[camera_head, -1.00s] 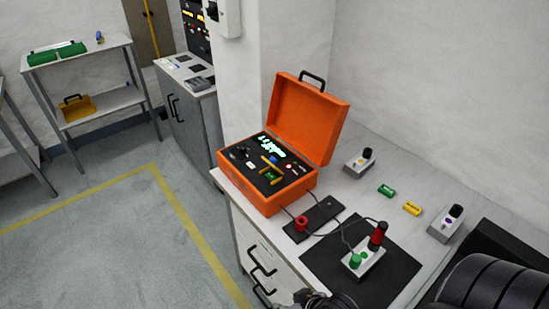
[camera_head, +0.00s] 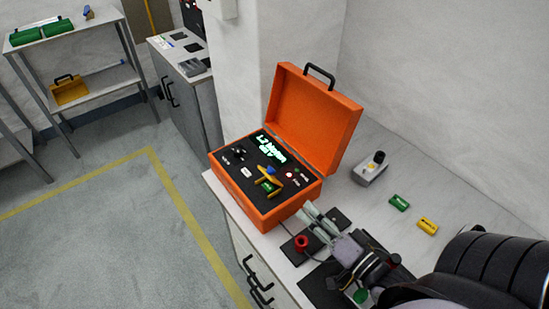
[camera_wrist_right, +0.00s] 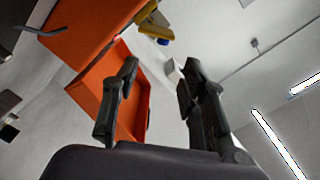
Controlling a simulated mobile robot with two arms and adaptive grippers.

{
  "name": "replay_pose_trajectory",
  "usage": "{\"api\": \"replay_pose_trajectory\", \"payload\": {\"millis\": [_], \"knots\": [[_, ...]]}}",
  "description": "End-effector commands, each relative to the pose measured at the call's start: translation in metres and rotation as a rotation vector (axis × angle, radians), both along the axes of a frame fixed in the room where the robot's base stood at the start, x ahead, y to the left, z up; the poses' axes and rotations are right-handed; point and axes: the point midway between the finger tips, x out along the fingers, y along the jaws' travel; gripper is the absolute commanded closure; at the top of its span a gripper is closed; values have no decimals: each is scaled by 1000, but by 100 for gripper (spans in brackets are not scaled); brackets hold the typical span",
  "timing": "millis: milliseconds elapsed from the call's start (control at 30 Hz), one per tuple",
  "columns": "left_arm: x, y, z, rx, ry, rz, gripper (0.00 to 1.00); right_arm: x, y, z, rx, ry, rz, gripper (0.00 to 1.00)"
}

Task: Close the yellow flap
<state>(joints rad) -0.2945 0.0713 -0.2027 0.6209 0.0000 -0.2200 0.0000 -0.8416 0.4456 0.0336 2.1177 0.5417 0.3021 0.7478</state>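The yellow flap (camera_head: 266,181) is on the dark panel inside the open orange case (camera_head: 247,205), and it appears raised. Something green shows beside it and a small blue part just behind it. My right gripper (camera_head: 308,214) is at the front right corner of the case, apart from the flap. In the right wrist view its two fingers (camera_wrist_right: 160,72) are spread with nothing held between them. Yellow and blue parts (camera_wrist_right: 153,27) show beyond the fingers at the top of that view, near the orange case (camera_wrist_right: 92,48). My left gripper is not in view.
The case lid (camera_head: 315,117) stands open at the back. A red knob (camera_head: 301,243) is on a black plate in front of the case. A grey box (camera_head: 371,168), a green cell (camera_head: 399,203) and a yellow cell (camera_head: 427,225) are on the bench to the right.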

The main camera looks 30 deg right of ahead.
Motion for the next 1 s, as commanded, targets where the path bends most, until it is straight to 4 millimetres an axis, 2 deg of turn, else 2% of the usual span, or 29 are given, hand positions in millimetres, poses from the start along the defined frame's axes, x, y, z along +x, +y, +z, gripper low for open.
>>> {"api": "replay_pose_trajectory", "payload": {"millis": [133, 267, 467, 1000], "knots": [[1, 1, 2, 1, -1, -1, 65, 3, -4, 4, 24, -23, -12, 60], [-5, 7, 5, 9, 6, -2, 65, 18, -3, 6, 24, -27, -12, 60], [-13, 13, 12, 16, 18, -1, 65, 53, 2, 7, 23, -28, -13, 60], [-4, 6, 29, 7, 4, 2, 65, 149, 16, 5, 22, -25, -12, 60]]}}
